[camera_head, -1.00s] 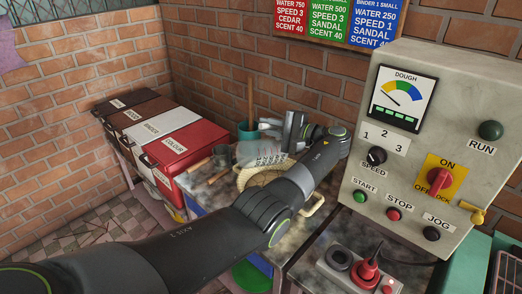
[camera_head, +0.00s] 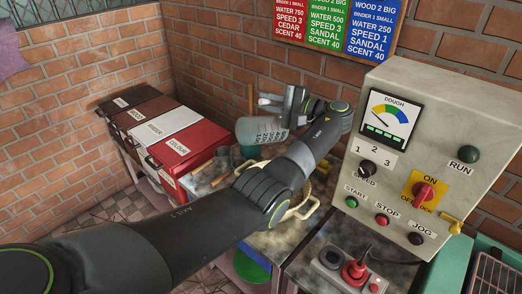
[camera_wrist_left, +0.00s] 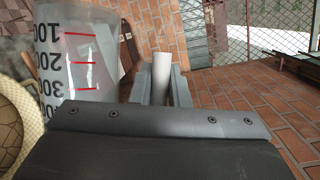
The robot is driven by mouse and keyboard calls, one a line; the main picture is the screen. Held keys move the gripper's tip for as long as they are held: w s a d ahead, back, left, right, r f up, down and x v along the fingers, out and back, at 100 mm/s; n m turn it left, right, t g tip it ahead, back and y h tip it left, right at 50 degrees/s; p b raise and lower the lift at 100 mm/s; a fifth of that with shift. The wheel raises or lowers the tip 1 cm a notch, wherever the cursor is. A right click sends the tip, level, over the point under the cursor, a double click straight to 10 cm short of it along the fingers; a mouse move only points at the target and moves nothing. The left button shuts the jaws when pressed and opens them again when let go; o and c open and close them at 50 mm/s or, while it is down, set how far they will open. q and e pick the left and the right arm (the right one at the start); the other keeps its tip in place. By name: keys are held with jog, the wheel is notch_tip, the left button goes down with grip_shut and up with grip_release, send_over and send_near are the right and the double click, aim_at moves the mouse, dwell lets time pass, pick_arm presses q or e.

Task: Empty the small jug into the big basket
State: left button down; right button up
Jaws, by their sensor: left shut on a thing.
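The small jug (camera_head: 262,132) is clear plastic and lies tipped far over in the head view, above the back of the table. In the left wrist view it fills the left side, with red level marks and dark numbers (camera_wrist_left: 80,62). My left gripper (camera_head: 282,104) is shut on its pale handle, which shows between the fingers in the wrist view (camera_wrist_left: 162,72). The big basket (camera_head: 250,165) is woven and cream, below the jug and largely hidden by my left arm. Its rim edge shows in the wrist view (camera_wrist_left: 14,122). I cannot make out the jug's contents. My right gripper is out of view.
Several labelled bins, including a red one (camera_head: 185,150), are at the left. A grey control panel (camera_head: 430,150) rises at the right. Small wooden items (camera_head: 198,168) lie at the table's left edge. A brick wall closes the back.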

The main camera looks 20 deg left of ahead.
pick_arm(q)
jog(key=shift+r, duration=0.85)
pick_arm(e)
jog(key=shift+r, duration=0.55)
pick_arm(q)
jog(key=shift+f, duration=0.1)
